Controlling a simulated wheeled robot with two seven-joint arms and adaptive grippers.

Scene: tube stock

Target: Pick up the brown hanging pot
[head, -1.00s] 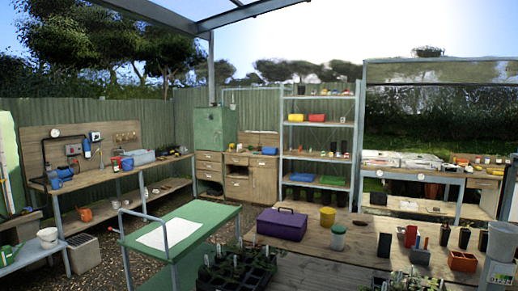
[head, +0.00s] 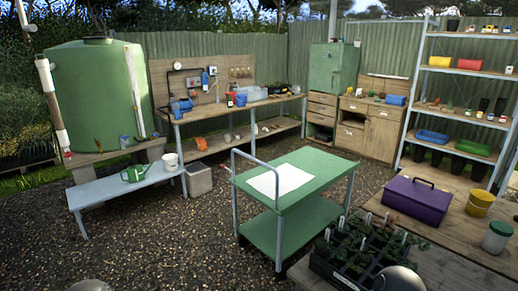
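I cannot make out a brown hanging pot for certain in the head view. A small orange-brown object (head: 200,143) sits on the low shelf under the potting bench at the back left; it is too small to tell if it is a hanging pot. Neither of my grippers shows. Two grey rounded shapes at the bottom edge look like parts of my arms.
A green trolley (head: 320,172) with a white sheet stands mid-floor. A wooden table (head: 455,240) at right holds a purple toolbox (head: 417,200), a yellow pot (head: 480,203) and a seedling tray. A low bench (head: 105,192) with a watering can (head: 135,173) stands left. Gravel between is open.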

